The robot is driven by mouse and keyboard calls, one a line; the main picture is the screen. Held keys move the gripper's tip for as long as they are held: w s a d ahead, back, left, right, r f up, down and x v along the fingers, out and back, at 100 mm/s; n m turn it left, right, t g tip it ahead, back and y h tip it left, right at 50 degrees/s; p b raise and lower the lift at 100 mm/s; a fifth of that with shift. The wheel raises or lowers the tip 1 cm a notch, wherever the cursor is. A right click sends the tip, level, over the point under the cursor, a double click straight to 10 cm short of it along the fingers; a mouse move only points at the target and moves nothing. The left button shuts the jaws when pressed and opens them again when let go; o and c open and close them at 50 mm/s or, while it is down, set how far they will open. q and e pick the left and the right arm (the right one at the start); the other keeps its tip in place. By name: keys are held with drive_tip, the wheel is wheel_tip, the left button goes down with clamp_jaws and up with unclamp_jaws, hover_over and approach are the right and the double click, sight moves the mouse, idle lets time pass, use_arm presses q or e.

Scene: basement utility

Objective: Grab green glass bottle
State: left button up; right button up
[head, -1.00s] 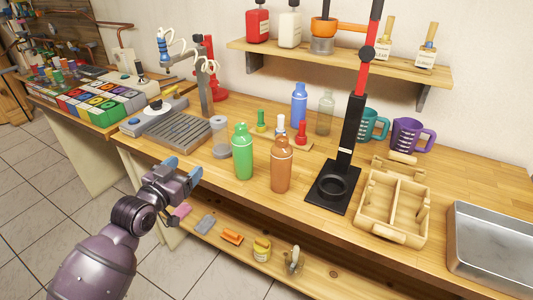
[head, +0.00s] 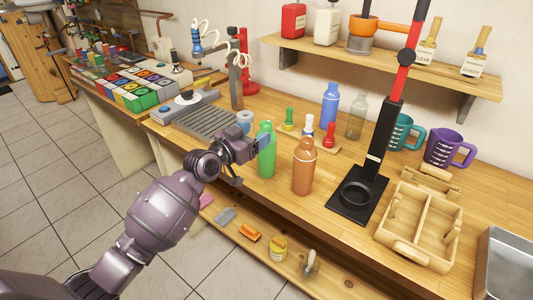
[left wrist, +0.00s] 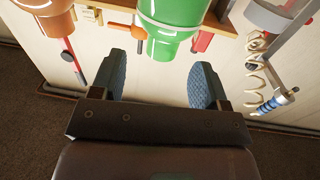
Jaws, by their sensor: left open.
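The green glass bottle (head: 266,158) stands upright near the front edge of the wooden workbench. In the left wrist view the green bottle (left wrist: 172,18) appears upside down, just ahead of the fingertips and lined up with the gap. My left gripper (head: 249,161) is open and empty, at the bottle's left side. Its two blue-padded fingers show apart in the left wrist view (left wrist: 160,78). In the head view one blue fingertip overlaps the bottle's left edge; I cannot tell if it touches. My right gripper is not in view.
A brown-orange bottle (head: 304,166) stands close to the right of the green one. Behind are a blue bottle (head: 329,107), a clear bottle (head: 356,116) and small coloured stampers. A black stand (head: 372,165) and wooden caddy (head: 421,218) are further right. A lower shelf (head: 334,277) runs below.

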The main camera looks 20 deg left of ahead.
sight(262, 129)
use_arm(q)
drive_tip(key=shift+x, duration=2.65)
drive_tip(key=shift+a, duration=0.1)
clamp_jaws()
